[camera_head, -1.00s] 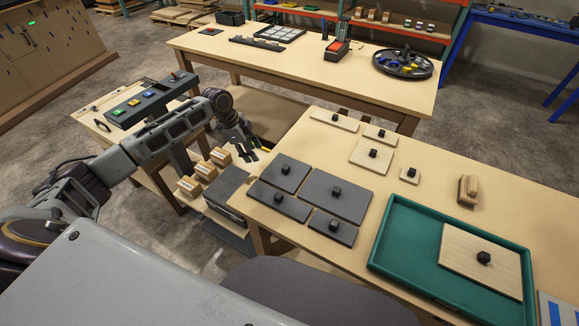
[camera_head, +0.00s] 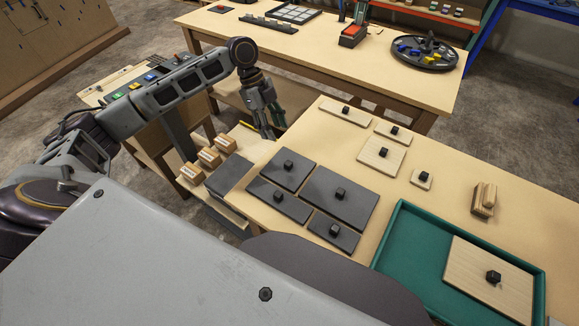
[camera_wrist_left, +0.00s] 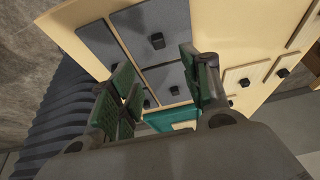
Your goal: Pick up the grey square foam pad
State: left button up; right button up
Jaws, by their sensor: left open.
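Several dark grey pads with black knobs lie flat on the near table. One roughly square grey pad (camera_head: 283,178) is at the upper left of the group, and a larger one (camera_head: 352,199) is to its right. Narrower grey pads (camera_head: 268,200) lie in front. I cannot tell for certain which is the grey square foam pad. My left gripper (camera_head: 269,134) is open and empty, above the table's far left corner, apart from the pads. In the left wrist view, grey pads (camera_wrist_left: 168,18) show beyond and between its spread green-lined fingers (camera_wrist_left: 157,64).
Light wooden knobbed boards (camera_head: 384,163) lie behind and right of the grey pads. A green tray (camera_head: 390,253) holds another board (camera_head: 465,283). A wooden block (camera_head: 485,199) stands to the right. Small labelled boxes (camera_head: 208,157) sit on a low side shelf.

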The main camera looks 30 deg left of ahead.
pick_arm(q)
jog(key=shift+f, duration=0.1)
send_over(288, 163)
jog(key=a, duration=0.3)
jog(key=f, duration=0.7)
jog(key=shift+w+d+f, duration=0.15)
jog(key=shift+w+d, duration=0.1)
jog(key=shift+w, duration=0.1)
jog(key=shift+d+f, duration=0.1)
jog(key=shift+f, duration=0.15)
jog(key=shift+x, duration=1.9)
jog(key=shift+s+d+f, duration=0.1)
jog(key=shift+d+f, duration=0.05)
jog(key=shift+f, duration=0.45)
pick_arm(e)
jog(key=shift+a+r, duration=0.15)
jog(key=shift+a, duration=0.1)
jog(key=shift+s+a, duration=0.1)
jog(key=shift+a, duration=0.1)
